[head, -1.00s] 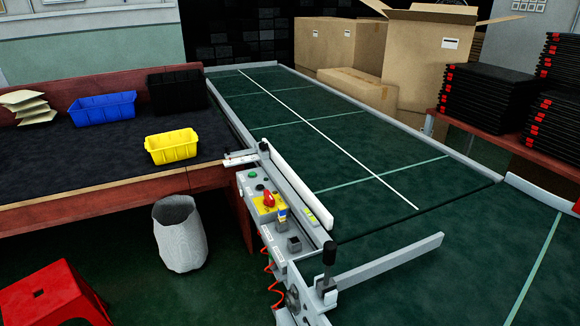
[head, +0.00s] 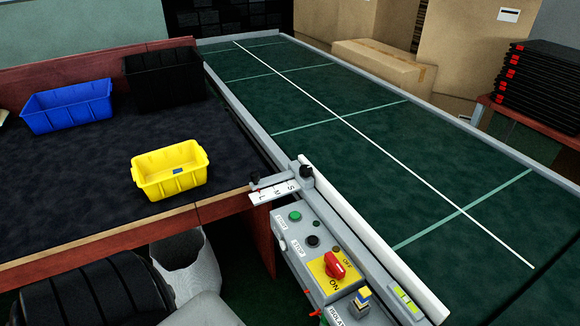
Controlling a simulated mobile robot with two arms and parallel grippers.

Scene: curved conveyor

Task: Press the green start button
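The green start button (head: 295,216) sits at the far end of the grey control panel (head: 322,226), beside a small label that looks like START. A black button (head: 312,241) lies just nearer, next to a STOP label. A red rotary switch (head: 334,266) on a yellow plate is nearer still. Nothing touches or covers the green button. Neither of my grippers shows in the head view; what seem to be parts of my own arm show at the bottom left.
The green conveyor (head: 330,128) runs behind the panel, with a white guide rail (head: 370,238) along its edge. The dark table (head: 80,183) at left holds a yellow bin (head: 168,184), a blue bin (head: 70,109) and a black bin (head: 160,78).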

